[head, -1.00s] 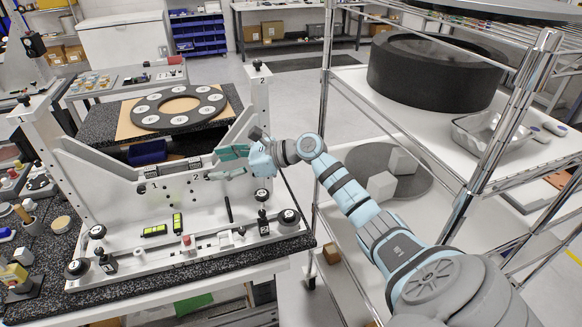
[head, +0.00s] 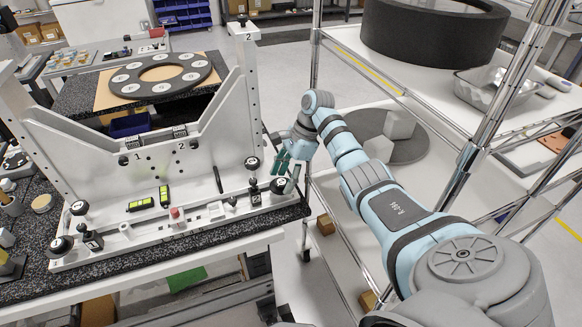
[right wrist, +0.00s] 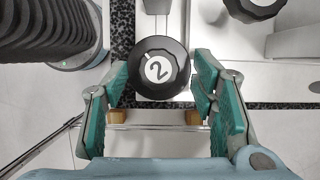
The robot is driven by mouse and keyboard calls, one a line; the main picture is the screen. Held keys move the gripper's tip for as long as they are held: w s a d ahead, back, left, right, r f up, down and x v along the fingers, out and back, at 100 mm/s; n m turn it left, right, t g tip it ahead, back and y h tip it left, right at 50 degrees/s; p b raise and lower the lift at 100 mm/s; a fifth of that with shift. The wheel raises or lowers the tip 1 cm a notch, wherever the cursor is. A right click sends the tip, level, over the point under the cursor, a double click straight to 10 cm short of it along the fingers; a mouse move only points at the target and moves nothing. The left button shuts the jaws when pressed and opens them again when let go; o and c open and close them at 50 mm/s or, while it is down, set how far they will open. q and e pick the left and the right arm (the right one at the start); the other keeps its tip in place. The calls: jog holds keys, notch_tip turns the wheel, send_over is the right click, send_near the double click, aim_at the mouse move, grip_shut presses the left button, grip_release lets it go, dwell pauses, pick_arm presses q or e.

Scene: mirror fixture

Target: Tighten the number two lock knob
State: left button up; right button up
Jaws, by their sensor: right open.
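The number two lock knob is black and round with a white face marked 2. It shows in the right wrist view (right wrist: 158,67), between the tips of my right gripper (right wrist: 162,88). The gripper is open, with a green-padded finger on each side of the knob. I cannot tell whether either finger touches it. In the head view my right gripper (head: 288,172) is at the right end of the white fixture base (head: 190,228), partly hiding the black knob (head: 278,186) there. My left gripper is not in view.
Another black knob (head: 252,163) stands just behind, on the fixture. A small black-topped post (head: 254,192) is left of the gripper. The fixture's upright plate (head: 150,185) rises behind. A wire shelf rack (head: 480,150) stands to the right.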

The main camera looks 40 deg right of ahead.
jog(key=shift+a+r, duration=0.1)
jog(key=shift+a, duration=0.1)
jog(key=c, duration=1.1)
jog(key=shift+c, duration=0.2)
